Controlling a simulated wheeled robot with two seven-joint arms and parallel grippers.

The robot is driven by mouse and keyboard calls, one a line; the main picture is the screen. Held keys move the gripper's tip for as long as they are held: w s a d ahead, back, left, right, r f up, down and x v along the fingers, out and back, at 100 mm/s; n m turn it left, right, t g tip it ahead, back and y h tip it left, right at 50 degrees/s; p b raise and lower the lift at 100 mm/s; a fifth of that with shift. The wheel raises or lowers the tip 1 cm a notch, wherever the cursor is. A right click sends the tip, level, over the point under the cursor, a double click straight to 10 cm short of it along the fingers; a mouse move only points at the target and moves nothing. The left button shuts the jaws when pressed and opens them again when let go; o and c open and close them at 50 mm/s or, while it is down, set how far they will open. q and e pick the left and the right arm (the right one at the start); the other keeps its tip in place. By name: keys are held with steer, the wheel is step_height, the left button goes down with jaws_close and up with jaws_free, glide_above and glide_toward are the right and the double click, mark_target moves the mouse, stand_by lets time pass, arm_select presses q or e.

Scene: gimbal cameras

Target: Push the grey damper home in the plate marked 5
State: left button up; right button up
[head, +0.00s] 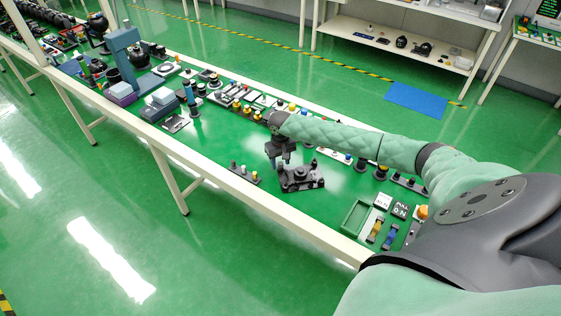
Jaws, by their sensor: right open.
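My right gripper (283,162) points down over the green-topped bench (215,158), with its fingers open and apart. A dark grey unit on a flat plate (302,184) sits just below and to the right of the fingertips. I cannot tell whether the fingers touch it. No number 5 is readable on any plate at this size, and I cannot single out the grey damper for sure. My right arm reaches in from the right and hides part of the bench behind it. My left gripper is out of view.
A small plate with several pegs (245,174) lies left of the gripper at the front edge. A blue press-like stand (126,55) stands far left. Several small fixtures line the back.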

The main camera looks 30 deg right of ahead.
mark_target(280, 163)
steer(key=shift+r, duration=0.2)
steer(key=shift+r+b, duration=0.45)
steer(key=shift+r, duration=0.2)
step_height(280, 163, up, 5)
steer(key=shift+f+b, duration=0.1)
steer(key=shift+b, duration=0.9)
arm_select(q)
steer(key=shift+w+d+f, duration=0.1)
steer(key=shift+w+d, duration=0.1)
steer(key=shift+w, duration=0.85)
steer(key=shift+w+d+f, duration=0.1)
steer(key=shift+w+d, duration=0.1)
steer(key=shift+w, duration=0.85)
arm_select(e)
steer(key=shift+r, duration=0.65)
